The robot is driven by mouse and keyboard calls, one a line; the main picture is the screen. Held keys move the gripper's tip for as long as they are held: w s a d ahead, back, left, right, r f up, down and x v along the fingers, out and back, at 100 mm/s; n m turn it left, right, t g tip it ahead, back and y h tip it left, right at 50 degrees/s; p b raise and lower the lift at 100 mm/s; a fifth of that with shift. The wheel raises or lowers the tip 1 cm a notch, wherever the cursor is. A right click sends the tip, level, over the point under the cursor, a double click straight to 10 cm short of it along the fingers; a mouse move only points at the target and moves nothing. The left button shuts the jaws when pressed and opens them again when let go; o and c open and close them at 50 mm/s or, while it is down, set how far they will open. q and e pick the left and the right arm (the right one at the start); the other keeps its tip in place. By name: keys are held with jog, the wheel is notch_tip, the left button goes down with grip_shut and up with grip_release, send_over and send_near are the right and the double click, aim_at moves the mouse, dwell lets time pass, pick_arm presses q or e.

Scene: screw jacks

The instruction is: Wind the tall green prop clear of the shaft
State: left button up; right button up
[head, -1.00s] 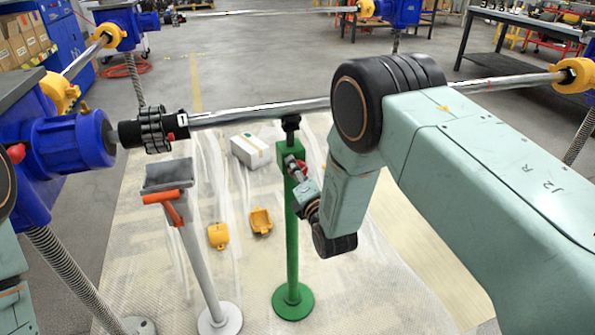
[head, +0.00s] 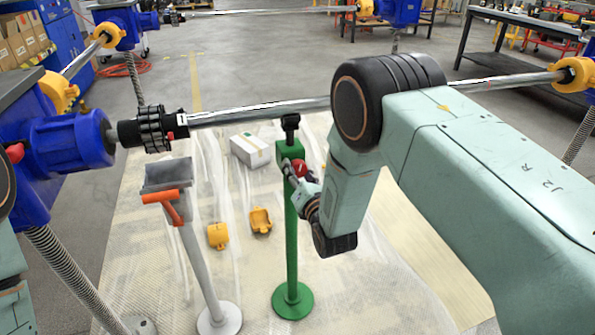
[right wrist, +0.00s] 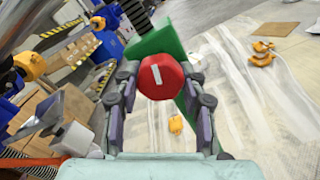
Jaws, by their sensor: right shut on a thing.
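The tall green prop (head: 291,230) stands upright on its round base on the mat. Its black head (head: 291,122) is directly under the shiny shaft (head: 250,114); I cannot tell whether they touch or are slightly apart. The prop's round red knob (head: 299,168) also shows large in the right wrist view (right wrist: 162,77), with a pale mark on its face. My right gripper (head: 303,181) is shut on this red knob, one finger on each side of it. My left gripper is out of view.
A grey stand (head: 202,265) with an orange handle (head: 172,203) stands to the left. Two yellow clamp pieces (head: 218,235) and a white box (head: 250,151) lie on the mat. Blue screw jacks (head: 70,143) flank the left end of the shaft.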

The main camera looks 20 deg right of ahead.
dwell(0.3)
jog(key=o, duration=1.2)
jog(key=shift+c, duration=0.2)
jog(key=s, duration=1.2)
jog(key=shift+d, duration=0.25)
